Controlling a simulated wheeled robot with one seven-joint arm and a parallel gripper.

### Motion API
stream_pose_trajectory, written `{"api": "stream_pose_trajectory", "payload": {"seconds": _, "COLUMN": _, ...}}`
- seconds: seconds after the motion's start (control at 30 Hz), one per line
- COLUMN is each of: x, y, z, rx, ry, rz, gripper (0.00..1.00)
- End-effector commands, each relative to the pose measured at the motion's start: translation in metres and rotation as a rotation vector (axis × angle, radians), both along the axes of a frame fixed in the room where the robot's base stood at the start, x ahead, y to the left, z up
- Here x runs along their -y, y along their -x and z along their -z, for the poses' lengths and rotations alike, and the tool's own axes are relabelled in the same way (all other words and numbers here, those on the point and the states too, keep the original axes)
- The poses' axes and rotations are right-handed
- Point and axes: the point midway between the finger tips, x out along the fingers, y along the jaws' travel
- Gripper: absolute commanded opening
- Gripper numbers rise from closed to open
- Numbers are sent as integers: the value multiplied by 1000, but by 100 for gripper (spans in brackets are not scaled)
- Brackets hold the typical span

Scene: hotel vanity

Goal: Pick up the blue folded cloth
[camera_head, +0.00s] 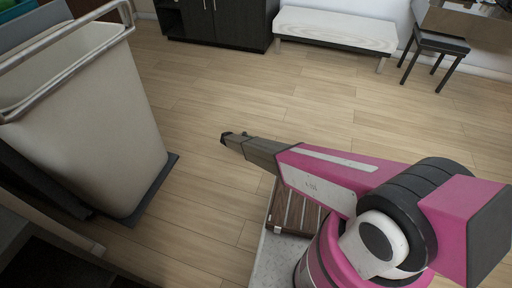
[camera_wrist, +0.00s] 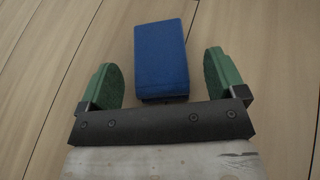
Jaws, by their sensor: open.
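The blue folded cloth (camera_wrist: 160,58) is a compact block in the wrist view, seen against light wood planks. My gripper (camera_wrist: 161,76) is open, with its green-padded fingers apart. The near end of the cloth lies between the fingers in the picture, with a gap on each side, and its far end reaches past the fingertips. I cannot tell the height between cloth and fingers. In the head view my gripper (camera_head: 226,137) is over the wood floor, and the cloth does not show there.
A large beige cart bin (camera_head: 95,125) with a metal rail stands at the left. A dark cabinet (camera_head: 215,22), a white-topped bench (camera_head: 335,28) and a black stool (camera_head: 437,45) line the back. The wood floor (camera_head: 230,90) between them is clear.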

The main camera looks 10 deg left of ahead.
Motion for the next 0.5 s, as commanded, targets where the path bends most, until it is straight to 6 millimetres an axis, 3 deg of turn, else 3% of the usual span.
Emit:
{"api": "stream_pose_trajectory", "payload": {"seconds": 0.17, "x": 21, "y": -7, "z": 8, "rx": 0, "ry": 1, "rz": 0, "gripper": 89}}
{"api": "stream_pose_trajectory", "payload": {"seconds": 0.4, "x": 24, "y": -9, "z": 10, "rx": 0, "ry": 0, "rz": 0, "gripper": 89}}
{"api": "stream_pose_trajectory", "payload": {"seconds": 0.43, "x": 24, "y": -9, "z": 10, "rx": 0, "ry": 0, "rz": 0, "gripper": 86}}
{"api": "stream_pose_trajectory", "payload": {"seconds": 0.5, "x": 24, "y": -9, "z": 10, "rx": 0, "ry": 0, "rz": 0, "gripper": 63}}
